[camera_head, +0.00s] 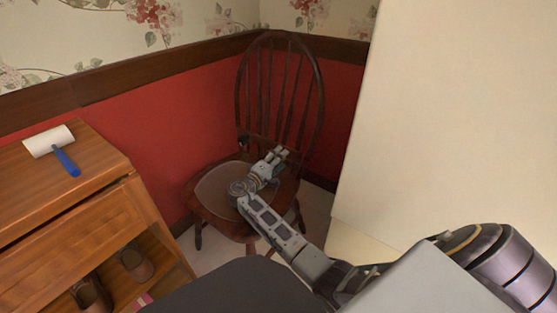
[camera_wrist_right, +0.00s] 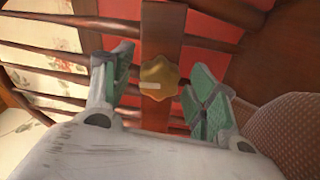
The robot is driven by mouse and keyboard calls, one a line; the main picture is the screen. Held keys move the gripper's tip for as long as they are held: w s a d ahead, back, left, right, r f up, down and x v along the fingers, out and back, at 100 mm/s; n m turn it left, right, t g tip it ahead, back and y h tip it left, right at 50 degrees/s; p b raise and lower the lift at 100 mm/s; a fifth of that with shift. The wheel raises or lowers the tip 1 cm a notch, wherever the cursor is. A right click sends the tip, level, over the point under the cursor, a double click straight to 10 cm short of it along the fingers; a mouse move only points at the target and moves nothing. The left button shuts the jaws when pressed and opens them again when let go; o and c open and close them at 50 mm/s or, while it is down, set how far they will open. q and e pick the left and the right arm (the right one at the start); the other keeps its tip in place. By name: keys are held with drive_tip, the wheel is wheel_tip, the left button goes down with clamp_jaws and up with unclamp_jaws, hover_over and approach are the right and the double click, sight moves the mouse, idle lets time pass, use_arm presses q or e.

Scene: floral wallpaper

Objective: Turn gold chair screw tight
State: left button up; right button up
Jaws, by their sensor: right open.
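The dark wooden chair (camera_head: 277,92) stands in the corner, with a tall spindled back and a light seat pad. The gold screw (camera_wrist_right: 159,77) is a lobed knob with a pale slot mark, set on a brown wooden slat of the chair back in the right wrist view. My right gripper (camera_head: 277,157) is over the seat, in front of the chair back. In the wrist view its green-padded fingers (camera_wrist_right: 161,66) are open, one to each side of the screw, with visible gaps. I cannot make out the screw in the head view. My left gripper is out of view.
A wooden cabinet (camera_head: 128,205) stands at the left, with a lint roller (camera_head: 55,146) on top and brown shoes (camera_head: 92,295) on its shelf. A tall cream panel (camera_head: 445,110) closes off the right side. Red wainscot walls are close behind the chair.

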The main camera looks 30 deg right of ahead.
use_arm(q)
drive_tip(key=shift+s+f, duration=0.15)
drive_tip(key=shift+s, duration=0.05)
use_arm(e)
drive_tip(key=shift+v, duration=3.75)
